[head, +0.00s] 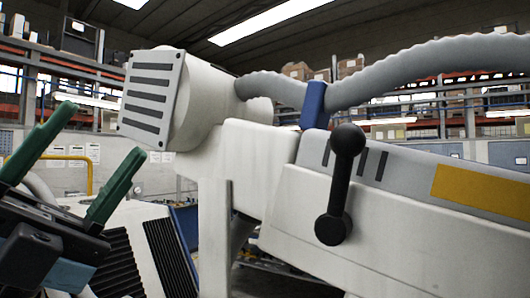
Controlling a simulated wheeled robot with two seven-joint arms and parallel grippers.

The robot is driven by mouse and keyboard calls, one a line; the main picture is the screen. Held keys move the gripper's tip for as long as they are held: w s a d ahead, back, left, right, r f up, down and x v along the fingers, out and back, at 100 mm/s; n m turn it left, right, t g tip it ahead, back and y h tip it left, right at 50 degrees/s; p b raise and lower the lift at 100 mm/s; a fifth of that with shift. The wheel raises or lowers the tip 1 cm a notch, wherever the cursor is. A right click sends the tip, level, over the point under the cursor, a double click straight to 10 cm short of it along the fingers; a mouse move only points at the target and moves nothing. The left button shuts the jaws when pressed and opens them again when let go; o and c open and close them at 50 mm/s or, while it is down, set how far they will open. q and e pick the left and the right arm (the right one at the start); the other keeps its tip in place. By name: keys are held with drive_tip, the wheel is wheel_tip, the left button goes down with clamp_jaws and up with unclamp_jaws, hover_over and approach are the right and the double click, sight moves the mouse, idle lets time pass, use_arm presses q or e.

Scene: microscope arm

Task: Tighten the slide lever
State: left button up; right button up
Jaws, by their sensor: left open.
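The slide lever (341,184) is a black bar with a round knob at each end, standing nearly upright on the side of the white microscope arm (390,232). The arm carries a yellow label and a vented grey-white head at its upper left end. My left gripper (78,165) is at the left edge, with two green fingers spread apart and nothing between them. It is well to the left of the lever and apart from it. My right gripper does not show.
A thick grey corrugated hose (430,68) runs above the arm through a blue clip (314,105). A white upright post (214,238) stands below the arm, between my left gripper and the lever. Warehouse shelves fill the background.

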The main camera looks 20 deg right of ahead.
use_arm(q)
drive_tip(key=s+d+r+m+g+y, duration=0.2)
drive_tip(key=s+d+m+g+y, duration=0.3)
drive_tip(key=d+m+g, duration=0.3)
drive_tip(key=m+t+y, duration=0.1)
drive_tip(key=t+y, duration=0.5)
drive_tip(key=t, duration=0.1)
approach(333, 138)
drive_tip(key=d+p, duration=0.1)
drive_tip(key=d, duration=0.3)
drive_tip(key=d+p, duration=0.2)
drive_tip(key=d, duration=0.2)
drive_tip(key=w+d+p, duration=0.1)
drive_tip(key=d, duration=0.3)
drive_tip(key=shift+d+p, duration=0.2)
drive_tip(key=shift+p, duration=0.1)
drive_tip(key=shift+w+d, duration=0.1)
drive_tip(key=shift+d, duration=0.55)
drive_tip(key=shift+c, duration=0.4)
clamp_jaws()
